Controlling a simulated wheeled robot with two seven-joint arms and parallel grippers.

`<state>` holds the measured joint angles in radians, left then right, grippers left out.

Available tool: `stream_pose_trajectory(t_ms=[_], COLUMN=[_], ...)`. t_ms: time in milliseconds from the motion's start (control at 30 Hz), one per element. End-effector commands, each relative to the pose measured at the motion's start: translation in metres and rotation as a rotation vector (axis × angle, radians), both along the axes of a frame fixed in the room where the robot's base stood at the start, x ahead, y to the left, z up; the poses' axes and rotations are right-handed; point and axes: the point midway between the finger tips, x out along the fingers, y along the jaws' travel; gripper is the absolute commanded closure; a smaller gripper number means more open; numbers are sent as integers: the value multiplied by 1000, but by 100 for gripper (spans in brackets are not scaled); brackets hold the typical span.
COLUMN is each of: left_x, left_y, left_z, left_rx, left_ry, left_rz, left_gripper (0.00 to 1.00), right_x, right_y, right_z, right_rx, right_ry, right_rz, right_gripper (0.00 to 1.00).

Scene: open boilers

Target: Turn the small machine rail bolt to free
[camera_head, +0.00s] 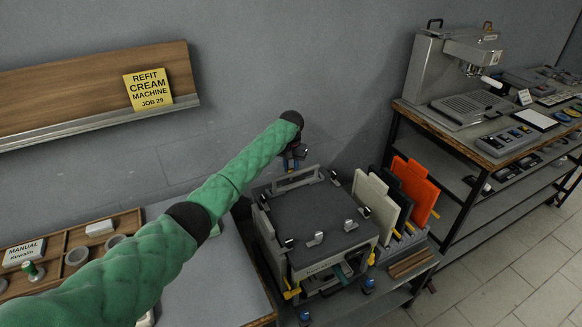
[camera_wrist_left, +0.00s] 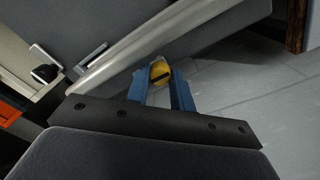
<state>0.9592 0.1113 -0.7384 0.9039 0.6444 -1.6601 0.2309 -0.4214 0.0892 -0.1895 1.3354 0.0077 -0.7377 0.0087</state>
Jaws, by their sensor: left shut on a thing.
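The small machine (camera_head: 318,215) is a grey box with a dark flat top, standing on a low stand. In the left wrist view, the blue fingers of my left gripper (camera_wrist_left: 161,88) are shut on a small yellow bolt head (camera_wrist_left: 160,70) with a dark slot, beside a pale rail (camera_wrist_left: 115,72). Yellow parts also show at the machine's front left (camera_head: 291,293) and front right (camera_head: 372,258). My right gripper is not in view.
White, black and orange panels (camera_head: 415,188) stand upright right of the machine. A larger machine (camera_head: 455,75) sits on a bench at the right. A tray (camera_head: 70,255) with a manual card is at the left. The wall is close behind my left gripper.

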Motion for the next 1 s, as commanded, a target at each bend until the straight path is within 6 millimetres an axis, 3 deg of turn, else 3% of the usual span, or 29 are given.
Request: stream_pose_trajectory(t_ms=[200, 233, 300, 700, 1000], left_x=[0, 0, 0, 1, 1], left_y=[0, 0, 0, 0, 0], left_z=[0, 0, 0, 8, 50], left_rx=[0, 0, 0, -1, 0], left_ry=[-1, -1, -1, -2, -2], left_rz=[0, 0, -1, -1, -1], left_gripper=[100, 75, 68, 68, 68], right_x=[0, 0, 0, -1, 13], right_y=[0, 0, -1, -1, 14], right_z=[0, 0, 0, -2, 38], right_rx=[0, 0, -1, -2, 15], right_ry=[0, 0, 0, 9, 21], right_rz=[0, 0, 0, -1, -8], right_gripper=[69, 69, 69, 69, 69])
